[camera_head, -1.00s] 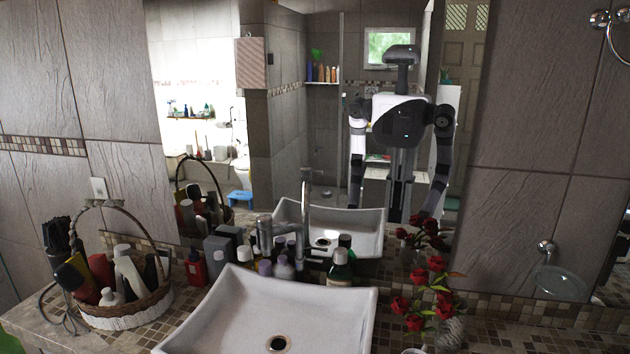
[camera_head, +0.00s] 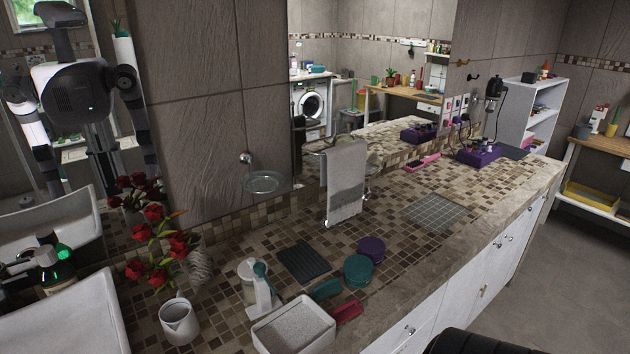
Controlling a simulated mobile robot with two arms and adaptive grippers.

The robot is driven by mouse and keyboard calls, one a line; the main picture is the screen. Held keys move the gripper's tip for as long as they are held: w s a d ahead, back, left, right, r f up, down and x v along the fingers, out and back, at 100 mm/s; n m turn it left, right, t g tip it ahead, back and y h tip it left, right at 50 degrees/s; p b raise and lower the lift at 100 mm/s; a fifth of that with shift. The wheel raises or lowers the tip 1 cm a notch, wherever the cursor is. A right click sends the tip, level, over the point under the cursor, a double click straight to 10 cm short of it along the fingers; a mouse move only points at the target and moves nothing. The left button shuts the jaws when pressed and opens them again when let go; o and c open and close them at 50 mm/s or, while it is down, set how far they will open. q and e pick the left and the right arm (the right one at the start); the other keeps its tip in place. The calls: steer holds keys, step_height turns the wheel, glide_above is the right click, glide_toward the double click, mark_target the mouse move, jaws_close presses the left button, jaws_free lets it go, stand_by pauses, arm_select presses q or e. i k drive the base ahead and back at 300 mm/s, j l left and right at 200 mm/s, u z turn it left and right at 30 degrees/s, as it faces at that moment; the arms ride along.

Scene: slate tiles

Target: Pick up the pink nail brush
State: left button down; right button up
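A small pink object (camera_head: 347,313), which looks like the nail brush, lies on the tiled counter near its front edge. It is just right of a white rectangular tub (camera_head: 295,328) with a greyish filling. A teal object (camera_head: 325,290) of similar size lies behind it. Another pink item (camera_head: 422,162) lies farther back on the counter, too small to identify surely. Neither of my grippers is seen directly. A dark rounded part at the bottom edge looks like part of my own arm.
A white jug (camera_head: 179,321), red flowers (camera_head: 160,240) and a white dispenser bottle (camera_head: 252,283) stand at left. A black ridged mat (camera_head: 303,262), teal round box (camera_head: 358,270) and purple round box (camera_head: 371,249) lie behind. A grey towel (camera_head: 345,180) hangs over the counter. Mid-counter is fairly clear.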

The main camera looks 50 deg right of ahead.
mark_target(346, 313)
steer(key=z, duration=1.8)
